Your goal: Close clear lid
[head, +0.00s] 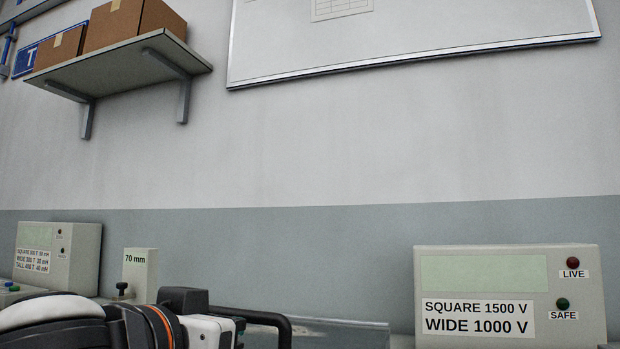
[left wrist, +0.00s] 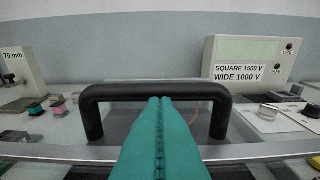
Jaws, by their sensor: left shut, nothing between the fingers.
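The clear lid (head: 350,335) shows as a pale see-through panel at the bottom of the head view, its lower part cut off. Its black bar handle (left wrist: 115,92) spans the middle of the left wrist view; part of the handle (head: 268,316) also shows in the head view beside my left wrist. My left gripper (left wrist: 160,100) has its teal fingers shut with nothing between them. The fingertips overlap the handle's bar in the picture; I cannot tell whether they touch it. How far open the lid stands is not clear. My right gripper is in neither view.
A box labelled SQUARE 1500 V, WIDE 1000 V (head: 480,273) stands at the right. A 70 mm block (head: 141,268) and another labelled box (head: 78,245) stand at the left. Small coloured parts (left wrist: 58,106) lie left of the handle. A metal rail (left wrist: 260,151) crosses in front.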

